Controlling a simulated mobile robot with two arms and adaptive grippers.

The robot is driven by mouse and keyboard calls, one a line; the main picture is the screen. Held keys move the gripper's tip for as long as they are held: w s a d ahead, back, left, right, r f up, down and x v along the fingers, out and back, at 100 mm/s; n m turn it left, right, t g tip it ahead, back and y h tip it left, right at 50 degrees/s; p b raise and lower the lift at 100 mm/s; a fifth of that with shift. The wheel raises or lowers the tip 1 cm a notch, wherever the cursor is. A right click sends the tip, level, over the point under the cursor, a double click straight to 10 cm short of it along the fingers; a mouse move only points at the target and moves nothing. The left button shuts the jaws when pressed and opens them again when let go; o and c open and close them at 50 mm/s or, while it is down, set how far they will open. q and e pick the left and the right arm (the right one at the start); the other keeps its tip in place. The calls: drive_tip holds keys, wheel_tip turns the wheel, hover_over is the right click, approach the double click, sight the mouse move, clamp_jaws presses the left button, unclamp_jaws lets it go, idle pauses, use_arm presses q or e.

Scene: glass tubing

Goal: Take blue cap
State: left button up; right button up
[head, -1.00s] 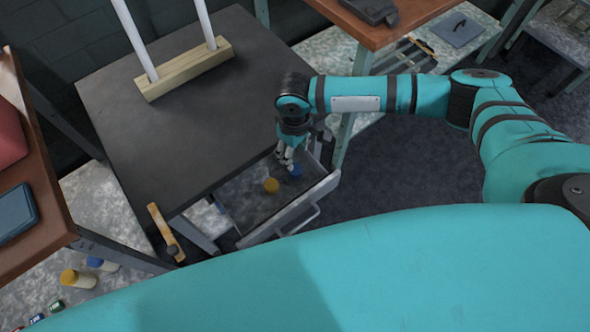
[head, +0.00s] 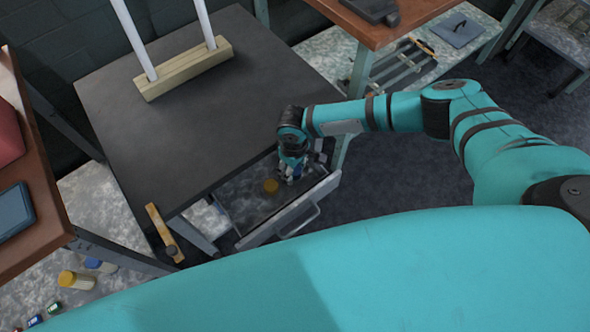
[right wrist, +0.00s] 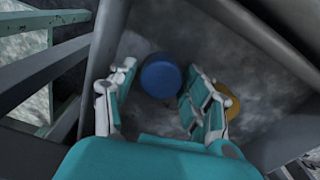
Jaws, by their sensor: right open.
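The blue cap (right wrist: 160,77) lies in the open drawer (head: 310,200). In the right wrist view it sits between the spread fingers of my right gripper (right wrist: 152,100), nearer their tips. The fingers are open, and no contact with the cap can be made out. In the head view my right gripper (head: 291,174) reaches down into the drawer and hides most of the blue cap. A yellow cap (head: 271,186) lies in the drawer to the left of the gripper; it also shows in the right wrist view (right wrist: 229,100), partly behind the right finger. My left gripper is not in view.
The drawer walls stand close around the right gripper. The dark tabletop (head: 190,90) above the drawer holds a wooden block (head: 184,69) with two white tubes. A yellow-capped bottle (head: 75,280) and others stand at lower left.

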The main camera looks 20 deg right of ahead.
drive_tip(key=shift+c, duration=0.3)
drive_tip(key=c, duration=0.6)
